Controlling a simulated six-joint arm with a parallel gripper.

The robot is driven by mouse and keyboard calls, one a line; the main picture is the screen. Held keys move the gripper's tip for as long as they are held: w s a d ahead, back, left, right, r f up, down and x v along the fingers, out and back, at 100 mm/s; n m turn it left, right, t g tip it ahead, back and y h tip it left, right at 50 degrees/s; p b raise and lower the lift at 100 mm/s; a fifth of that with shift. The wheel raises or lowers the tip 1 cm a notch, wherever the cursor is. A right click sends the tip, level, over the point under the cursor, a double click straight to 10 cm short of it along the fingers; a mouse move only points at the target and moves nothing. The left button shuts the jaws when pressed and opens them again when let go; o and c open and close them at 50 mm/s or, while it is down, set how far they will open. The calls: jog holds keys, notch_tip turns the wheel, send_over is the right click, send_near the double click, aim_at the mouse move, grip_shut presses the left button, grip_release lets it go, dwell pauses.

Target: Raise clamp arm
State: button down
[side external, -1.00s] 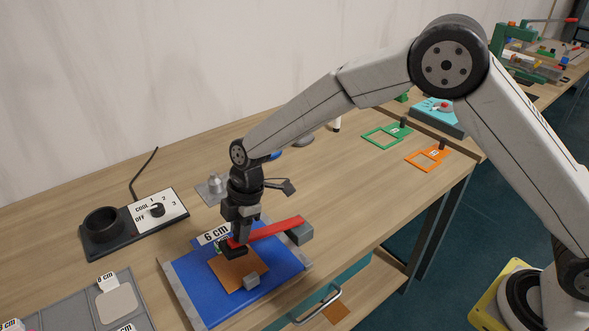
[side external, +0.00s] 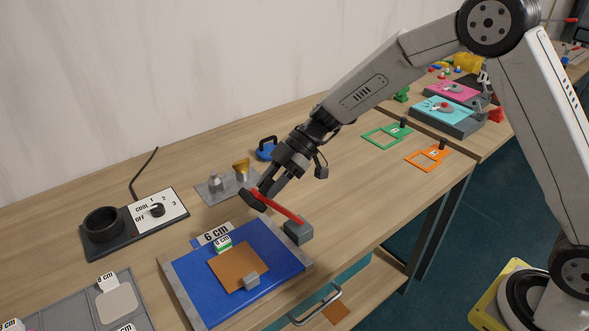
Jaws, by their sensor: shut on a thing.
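The red clamp arm (side external: 288,214) is tilted up from its grey hinge block (side external: 298,231) at the right edge of the blue board (side external: 190,277). Its dark pad end is up at the left, well above the board. My gripper (side external: 261,193) is shut on the red clamp arm near its raised end. Below, a brown square sheet (side external: 232,266) lies flat on the board, with a small grey block (side external: 251,281) at its front edge and a small green and white labelled block (side external: 223,244) at its back edge.
A "6 cm" label (side external: 213,233) lies at the board's back edge. A dial box with a dark cup (side external: 103,224) stands left. A grey plate with metal weights (side external: 216,184) and a blue handled weight (side external: 266,149) are behind. Green (side external: 387,135) and orange (side external: 427,157) frames lie right.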

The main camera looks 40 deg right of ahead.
jog(key=d+y, duration=0.9)
jog(key=d, duration=0.4)
jog(key=shift+r, duration=0.25)
jog(key=shift+c, duration=2)
grip_release()
jog(key=d+f, duration=0.1)
jog(key=d, duration=0.6)
jog(key=shift+d, duration=0.4)
jog(key=shift+a, duration=0.1)
